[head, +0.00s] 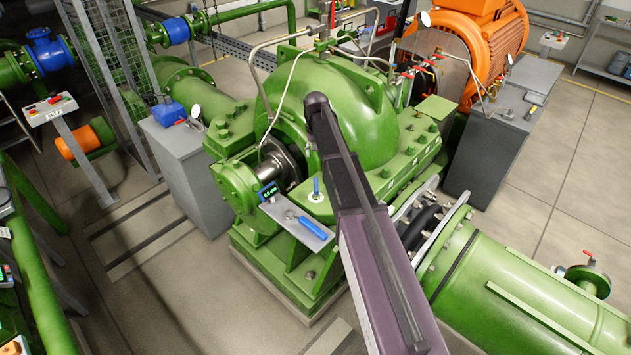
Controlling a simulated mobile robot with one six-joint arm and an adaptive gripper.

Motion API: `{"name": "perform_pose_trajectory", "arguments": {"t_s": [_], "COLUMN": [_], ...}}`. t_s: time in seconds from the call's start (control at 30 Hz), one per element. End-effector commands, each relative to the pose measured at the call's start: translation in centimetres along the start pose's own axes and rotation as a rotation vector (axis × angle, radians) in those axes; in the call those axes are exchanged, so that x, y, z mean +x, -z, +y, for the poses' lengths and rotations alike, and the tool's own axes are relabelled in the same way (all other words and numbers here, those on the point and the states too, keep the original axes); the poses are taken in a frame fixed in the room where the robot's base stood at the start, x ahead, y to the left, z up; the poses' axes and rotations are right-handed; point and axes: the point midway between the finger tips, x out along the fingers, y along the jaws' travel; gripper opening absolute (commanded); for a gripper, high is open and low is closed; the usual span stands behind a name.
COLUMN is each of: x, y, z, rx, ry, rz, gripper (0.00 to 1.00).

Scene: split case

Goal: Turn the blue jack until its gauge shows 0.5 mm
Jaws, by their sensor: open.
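A small blue upright piece on a round white base (316,190) stands on the green pump casing, just left of my arm. It looks like the blue jack, but it is too small to be sure. A small device with a lit green display (268,191) sits at the upper left end of a grey shelf plate; it may be the gauge, and its reading is too small to make out. My dark arm rises from the bottom and bends above the pump. Its gripper end is hidden or out of sight.
The grey shelf plate (285,215) holds a blue-handled tool (309,226). The green pump casing (340,95) has pipes over it. Grey cabinets (188,170) flank it, and an orange motor (490,40) stands behind. Open floor (570,190) lies at right.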

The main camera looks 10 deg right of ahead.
Motion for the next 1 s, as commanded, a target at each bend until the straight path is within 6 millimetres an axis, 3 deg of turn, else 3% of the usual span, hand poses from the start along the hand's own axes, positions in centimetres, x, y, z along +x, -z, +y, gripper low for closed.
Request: {"name": "perform_pose_trajectory", "arguments": {"t_s": [1.0], "x": [6.7], "y": [0.0], "z": [0.0], "rx": [-0.001], "ry": [0.000], "rz": [0.000], "gripper": [0.60]}}
